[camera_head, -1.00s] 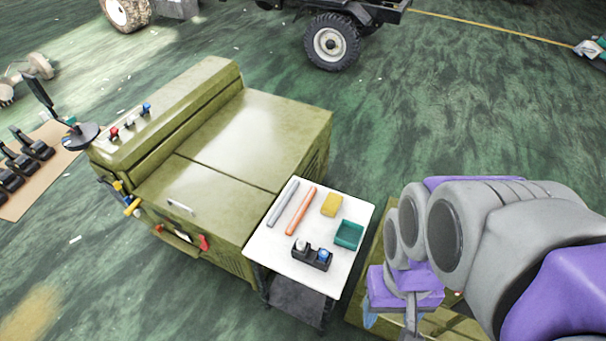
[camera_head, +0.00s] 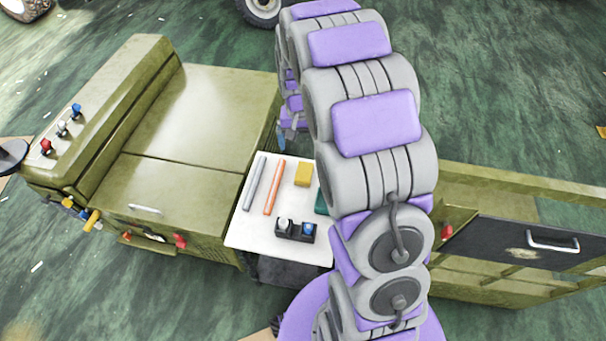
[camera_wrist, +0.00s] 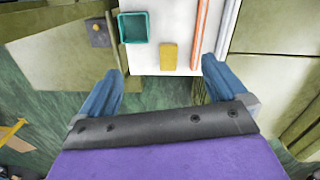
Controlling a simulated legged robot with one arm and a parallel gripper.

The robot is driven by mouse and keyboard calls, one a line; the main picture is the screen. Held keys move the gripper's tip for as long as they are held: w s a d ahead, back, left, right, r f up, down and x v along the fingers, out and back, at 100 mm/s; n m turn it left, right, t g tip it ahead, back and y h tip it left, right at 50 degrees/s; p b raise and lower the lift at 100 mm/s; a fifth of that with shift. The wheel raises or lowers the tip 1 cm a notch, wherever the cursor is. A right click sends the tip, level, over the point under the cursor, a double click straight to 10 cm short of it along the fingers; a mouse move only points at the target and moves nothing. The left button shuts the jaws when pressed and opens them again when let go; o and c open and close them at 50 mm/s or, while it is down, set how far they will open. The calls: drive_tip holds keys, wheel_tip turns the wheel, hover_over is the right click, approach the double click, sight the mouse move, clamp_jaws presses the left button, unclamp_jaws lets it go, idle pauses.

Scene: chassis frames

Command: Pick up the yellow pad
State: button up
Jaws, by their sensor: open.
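The yellow pad (camera_head: 303,174) lies on the white tabletop (camera_head: 240,226) near its far edge, right of an orange rod. In the wrist view the pad (camera_wrist: 169,57) is ahead of my gripper (camera_wrist: 160,80), between the lines of its two blue fingers. The fingers are wide apart with nothing between them, and they are not touching the pad. In the head view my arm reaches out past the right side of the table, and the gripper's fingers are mostly hidden behind it.
A grey rod (camera_head: 254,184), an orange rod (camera_head: 274,187), a teal tray (camera_wrist: 133,27) and a black holder (camera_head: 295,231) share the tabletop. A large olive cabinet (camera_head: 195,125) stands left of it. An olive frame (camera_head: 500,190) stands on the right.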

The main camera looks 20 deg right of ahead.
drive_tip(key=w+d+f+m, duration=0.1)
drive_tip(key=w+d+f, duration=0.2)
drive_tip(key=w+f, duration=0.3)
drive_tip(key=w+d+f+m, duration=0.15)
drive_tip(key=w+f, duration=0.25)
drive_tip(key=f, duration=0.5)
drive_tip(key=b, duration=0.2)
hover_over(304, 173)
drive_tip(key=shift+n+t, duration=0.25)
drive_tip(key=shift+t, duration=0.05)
wheel_tip(304, 173, down, 12)
drive_tip(key=shift+r, duration=0.1)
wheel_tip(304, 173, down, 6)
drive_tip(key=shift+a+r+b, duration=0.1)
drive_tip(key=shift+b, duration=0.55)
drive_tip(key=shift+r, duration=0.1)
drive_tip(key=c, duration=1.1)
drive_tip(key=shift+o, duration=0.2)
wheel_tip(304, 173, up, 10)
drive_tip(key=shift+p, duration=0.9)
